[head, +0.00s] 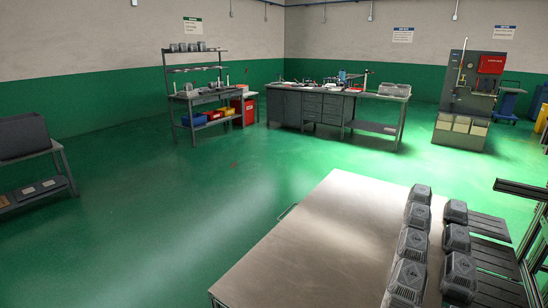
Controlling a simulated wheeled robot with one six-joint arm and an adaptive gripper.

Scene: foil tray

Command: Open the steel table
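The steel table (318,232) fills the lower middle and right of the head view, with a bare, shiny metal top. A small bar handle (287,212) sticks out from its far left edge. The table's front faces and any drawer under the top are hidden from this angle, so I cannot tell whether anything is open. My gripper is not in view.
Several grey ribbed housings (412,244) stand in two rows on the table's right, beside dark slats (490,257) and a dark frame (525,190). A workbench (308,105), shelf bench (200,100) and low cart (35,190) stand farther off. The green floor (185,215) left is clear.

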